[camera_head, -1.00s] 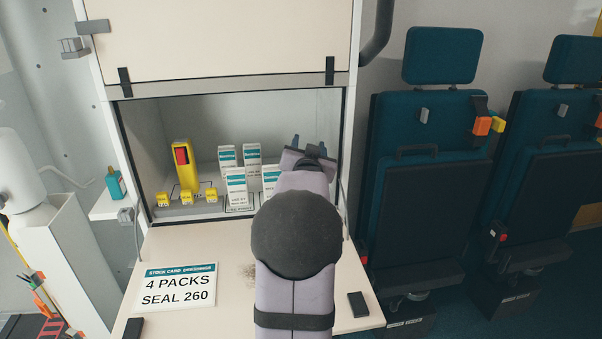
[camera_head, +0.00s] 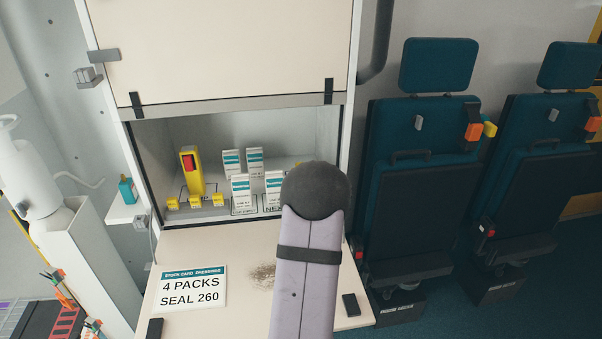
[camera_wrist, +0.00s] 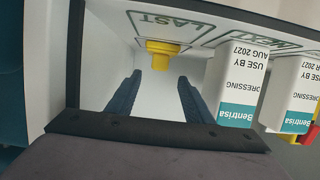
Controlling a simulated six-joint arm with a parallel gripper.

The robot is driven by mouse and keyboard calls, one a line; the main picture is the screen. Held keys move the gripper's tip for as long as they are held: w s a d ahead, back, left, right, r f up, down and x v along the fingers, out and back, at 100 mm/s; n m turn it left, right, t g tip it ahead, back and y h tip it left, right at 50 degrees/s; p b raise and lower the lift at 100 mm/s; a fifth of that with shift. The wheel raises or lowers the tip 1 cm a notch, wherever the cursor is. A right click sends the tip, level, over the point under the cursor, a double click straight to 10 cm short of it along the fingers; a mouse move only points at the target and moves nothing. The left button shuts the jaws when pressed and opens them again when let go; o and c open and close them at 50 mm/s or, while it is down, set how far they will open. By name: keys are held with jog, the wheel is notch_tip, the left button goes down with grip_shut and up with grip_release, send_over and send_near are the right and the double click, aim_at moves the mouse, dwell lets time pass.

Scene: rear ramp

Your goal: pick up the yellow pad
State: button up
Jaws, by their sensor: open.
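The yellow pad (camera_wrist: 162,52) is a small yellow piece in the cupboard by the mark reading LAST, ahead of my gripper in the wrist view. A sliver of yellow that may be it shows beside my arm in the head view (camera_head: 298,164). My gripper (camera_wrist: 159,80) is open, with its two dark blue fingers apart and nothing between them. The pad appears beyond the fingertips, roughly centred between them. In the head view my gripper is hidden behind my own arm.
White dressing packs (camera_wrist: 236,85) stand close beside my gripper in the wrist view; several show in the head view (camera_head: 243,193). A yellow device with a red front (camera_head: 191,172) and small yellow tags (camera_head: 195,201) are farther left. A stock card (camera_head: 191,288) lies on the flap.

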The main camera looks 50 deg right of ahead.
jog(key=shift+p+x, duration=0.35)
jog(key=shift+x, duration=3.05)
jog(key=shift+s+f, duration=0.1)
jog(key=c, duration=1.1)
